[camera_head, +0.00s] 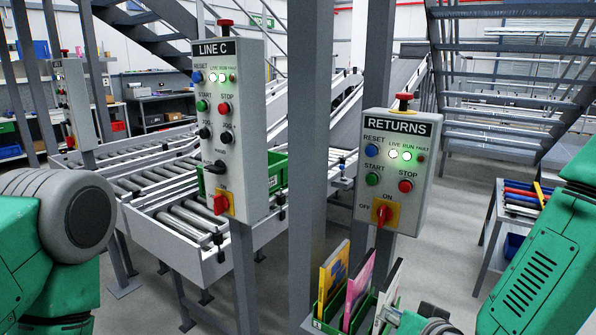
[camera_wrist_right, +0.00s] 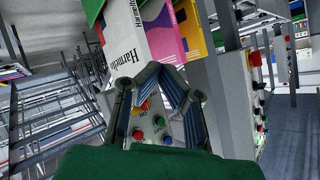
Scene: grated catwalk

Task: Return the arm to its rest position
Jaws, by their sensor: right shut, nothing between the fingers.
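My right arm (camera_head: 545,265) is green and comes in from the right in the head view. Its gripper (camera_head: 425,318) is low, at the bottom edge, beside the green bin of books, and partly cut off by the frame. In the right wrist view the gripper (camera_wrist_right: 158,74) has its fingertips together with nothing held. Books show just beyond the fingertips there; I cannot tell if they touch. My left arm (camera_head: 55,235) shows at the left edge; its gripper is out of view.
A RETURNS control box (camera_head: 398,165) and a LINE C control box (camera_head: 232,130) stand on posts ahead. Several books (camera_head: 357,290) stand in a green bin (camera_head: 328,326). A roller conveyor (camera_head: 195,222) lies behind. A side table (camera_head: 492,240) with binders stands right.

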